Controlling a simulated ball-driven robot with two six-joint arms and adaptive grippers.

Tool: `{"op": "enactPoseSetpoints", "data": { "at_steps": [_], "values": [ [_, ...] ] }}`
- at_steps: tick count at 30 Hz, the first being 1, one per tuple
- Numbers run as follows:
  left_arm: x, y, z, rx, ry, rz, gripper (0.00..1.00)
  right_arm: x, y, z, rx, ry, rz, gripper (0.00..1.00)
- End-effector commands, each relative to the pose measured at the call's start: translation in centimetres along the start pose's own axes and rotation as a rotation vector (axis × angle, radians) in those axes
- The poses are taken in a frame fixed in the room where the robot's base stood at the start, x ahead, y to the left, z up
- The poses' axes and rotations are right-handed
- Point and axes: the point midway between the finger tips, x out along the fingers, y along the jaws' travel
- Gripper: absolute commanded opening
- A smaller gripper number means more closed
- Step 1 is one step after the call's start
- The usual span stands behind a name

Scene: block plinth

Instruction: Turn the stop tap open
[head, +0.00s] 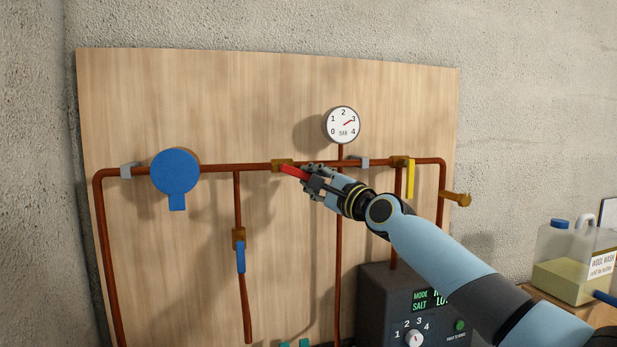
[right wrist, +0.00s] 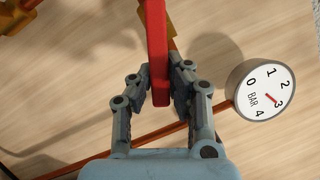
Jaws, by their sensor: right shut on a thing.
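A red lever (head: 294,172) sits on a brass tap body (head: 281,163) on the upper copper pipe. In the head view the lever slants down to the right, at a small angle to the pipe. My right gripper (head: 311,180) is shut on the lever's free end. In the right wrist view the red lever (right wrist: 157,50) runs between the two fingers of the gripper (right wrist: 163,88), with part of the brass body (right wrist: 152,20) behind it. No tap is labelled in view. My left gripper is not in view.
A pressure gauge (head: 342,125) above the pipe reads about 3 bar. A blue-levered valve (head: 240,255) and a yellow-levered valve (head: 410,178) are nearby. A blue round fitting (head: 175,172) is at left. A dark control box (head: 385,300) stands below my right arm.

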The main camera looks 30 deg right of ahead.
Motion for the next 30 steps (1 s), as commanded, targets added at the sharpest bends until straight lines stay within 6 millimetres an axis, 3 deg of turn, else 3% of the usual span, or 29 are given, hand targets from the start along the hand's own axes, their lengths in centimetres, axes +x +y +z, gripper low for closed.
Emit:
{"op": "enactPoseSetpoints", "data": {
  "at_steps": [3,12,30],
  "values": [
    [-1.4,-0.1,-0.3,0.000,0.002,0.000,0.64,-0.1,-0.3,-0.1,-0.100,0.004,0.056,0.00],
    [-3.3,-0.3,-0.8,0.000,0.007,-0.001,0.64,0.0,-1.4,0.1,-0.294,0.003,0.137,0.00],
    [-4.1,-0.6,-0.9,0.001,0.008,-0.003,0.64,0.0,-1.8,0.2,-0.414,0.002,0.189,0.00]
  ]
}}
